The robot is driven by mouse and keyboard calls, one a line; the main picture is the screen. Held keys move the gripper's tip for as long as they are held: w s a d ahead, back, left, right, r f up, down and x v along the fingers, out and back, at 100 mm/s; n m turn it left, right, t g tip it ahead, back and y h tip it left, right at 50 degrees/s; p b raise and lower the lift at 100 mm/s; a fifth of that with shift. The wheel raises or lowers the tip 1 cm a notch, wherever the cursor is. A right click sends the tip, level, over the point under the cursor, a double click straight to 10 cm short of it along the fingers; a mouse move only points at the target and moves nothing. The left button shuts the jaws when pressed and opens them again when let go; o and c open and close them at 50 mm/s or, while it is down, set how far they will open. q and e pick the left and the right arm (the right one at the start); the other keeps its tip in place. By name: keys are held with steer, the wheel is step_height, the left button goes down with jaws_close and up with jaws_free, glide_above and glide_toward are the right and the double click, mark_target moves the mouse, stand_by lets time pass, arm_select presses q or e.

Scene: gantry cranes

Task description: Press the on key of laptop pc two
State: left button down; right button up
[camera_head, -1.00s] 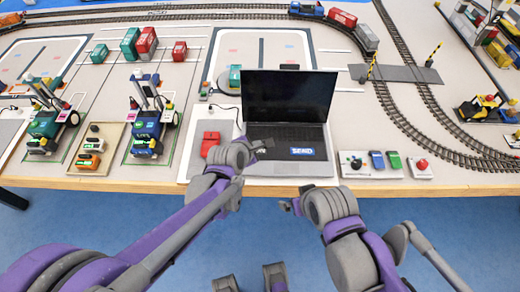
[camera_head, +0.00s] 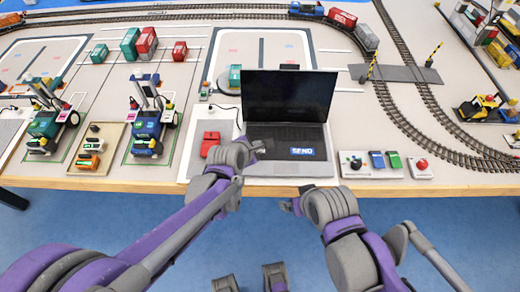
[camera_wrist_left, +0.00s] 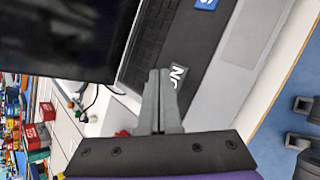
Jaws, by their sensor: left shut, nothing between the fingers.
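An open dark laptop (camera_head: 289,97) stands on a white board at the table's front edge, its screen black. Its keyboard (camera_head: 302,134) and a blue sticker (camera_head: 302,152) show; I cannot make out a number on it or the on key. My left gripper (camera_head: 261,145) is shut and empty over the left part of the laptop's base. In the left wrist view its closed fingertips (camera_wrist_left: 160,72) are at the near left corner of the keyboard (camera_wrist_left: 150,38), beside a white label (camera_wrist_left: 178,76); contact cannot be told. My right gripper (camera_head: 287,206) is in front of the table edge, its jaws unclear.
A red block (camera_head: 210,139) lies left of the laptop. A control box (camera_head: 355,163) with blue and green keys and a red button box (camera_head: 421,167) sit to its right. Model cranes (camera_head: 150,125) stand further left. The laptop's raised screen is behind my left gripper.

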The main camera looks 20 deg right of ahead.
arm_select(q)
steer(key=shift+f, duration=0.15)
steer(key=shift+f+b, duration=0.3)
steer(key=shift+b, duration=0.05)
steer(key=shift+f+b, duration=0.35)
steer(key=shift+f, duration=0.1)
stand_by(0.4)
steer(key=shift+r, duration=0.1)
steer(key=shift+r+p, duration=0.65)
steer(key=shift+r, duration=0.15)
step_height(320, 180, up, 6)
steer(key=p, duration=0.4)
stand_by(0.3)
